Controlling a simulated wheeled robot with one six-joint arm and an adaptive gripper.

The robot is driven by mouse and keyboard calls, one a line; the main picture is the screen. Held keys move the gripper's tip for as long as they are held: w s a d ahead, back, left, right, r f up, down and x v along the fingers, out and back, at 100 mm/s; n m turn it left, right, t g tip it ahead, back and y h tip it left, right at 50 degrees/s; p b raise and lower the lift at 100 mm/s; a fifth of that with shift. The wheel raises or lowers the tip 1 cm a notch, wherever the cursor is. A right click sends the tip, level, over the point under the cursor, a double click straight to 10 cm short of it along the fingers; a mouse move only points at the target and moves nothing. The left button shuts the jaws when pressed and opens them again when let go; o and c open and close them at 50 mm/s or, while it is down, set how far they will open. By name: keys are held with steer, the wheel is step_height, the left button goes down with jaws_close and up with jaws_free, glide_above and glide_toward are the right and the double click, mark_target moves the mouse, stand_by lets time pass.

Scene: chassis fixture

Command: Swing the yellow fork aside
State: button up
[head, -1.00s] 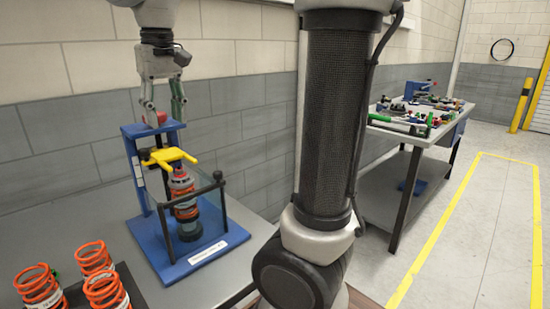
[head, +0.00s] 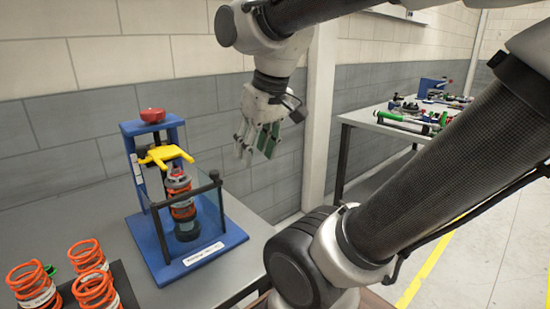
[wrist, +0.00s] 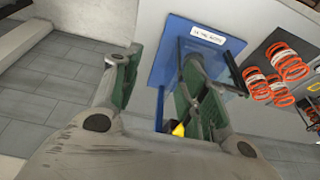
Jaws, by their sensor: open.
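The yellow fork (head: 165,156) sits on the blue chassis fixture (head: 150,228), just above a shock absorber with an orange spring (head: 182,208). Its prongs point to the right, over the top of the absorber. A red knob (head: 152,116) tops the fixture's post. My gripper (head: 252,152) is open and empty, in the air to the right of the fixture and apart from the fork. In the wrist view a small yellow part of the fork (wrist: 178,130) shows by the right finger; the rest is hidden behind my gripper.
A clear guard with black posts (head: 216,182) stands at the fixture's front right. Several orange springs (head: 90,262) stand on a dark tray at the front left. A second bench (head: 360,119) with tools stands at the back right.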

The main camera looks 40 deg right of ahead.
steer(key=shift+t, duration=0.3)
steer(key=shift+s+d+f, duration=0.45)
steer(key=shift+s+f, duration=0.15)
steer(key=shift+s, duration=0.1)
steer(key=shift+s+d+f, duration=0.45)
steer(key=shift+s+f, duration=0.15)
steer(key=shift+s, duration=0.05)
steer(key=shift+c, duration=0.3)
steer(key=c, duration=0.7)
steer(key=shift+w+r, duration=0.1)
steer(key=shift+w, duration=0.05)
jaws_close()
steer(key=w+a+r+n+g+y, duration=0.1)
steer(key=w+a+r+n+y, duration=0.1)
steer(key=w+a+r+n, duration=0.7)
steer(key=w+a+r+n+g+y, duration=0.15)
steer(key=w+a+r+n, duration=0.3)
steer(key=w+a, duration=1)
steer(key=s+x, duration=0.2)
steer(key=x, duration=0.8)
steer(key=shift+s+d+f+m, duration=0.1)
steer(key=shift+s+d+m, duration=0.15)
steer(key=shift+d, duration=0.55)
steer(key=shift+s+d+m, duration=0.15)
steer(key=shift+d+m, duration=0.05)
steer(key=shift+d, duration=0.65)
